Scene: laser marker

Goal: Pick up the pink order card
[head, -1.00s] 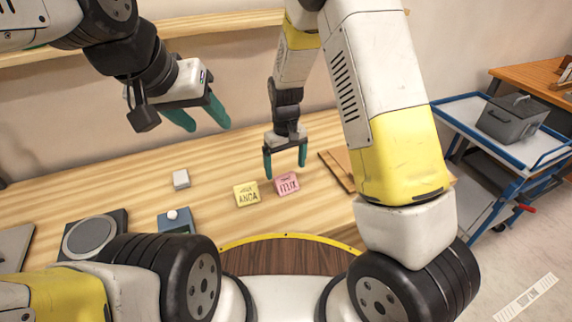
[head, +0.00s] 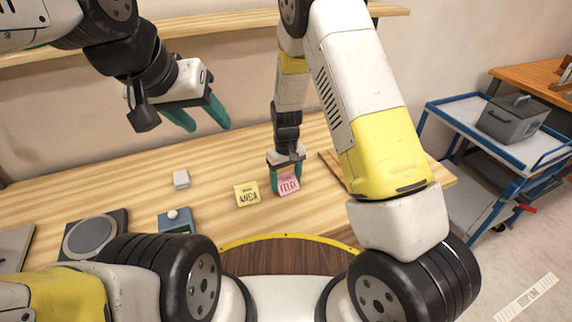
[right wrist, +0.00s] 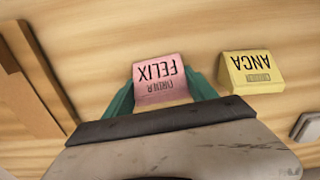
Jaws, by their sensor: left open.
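The pink order card (head: 289,187), marked FELIX, is a small wedge-shaped block on the wooden workbench. It also shows in the right wrist view (right wrist: 160,80), between the green fingers. My right gripper (head: 286,180) is down at the bench, with one finger against each side of the card; it appears shut on it. The right wrist view shows these fingers (right wrist: 160,92) at the card's two sides. The card seems to be still at bench level. My left gripper (head: 206,118) is open and empty, raised above the back left of the bench.
A yellow card (head: 246,195) stands just left of the pink one, also in the right wrist view (right wrist: 252,72). A small white block (head: 181,179), a blue device with a knob (head: 175,220) and a dark round-plated unit (head: 91,234) lie further left. A wooden board (right wrist: 27,85) is on the other side.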

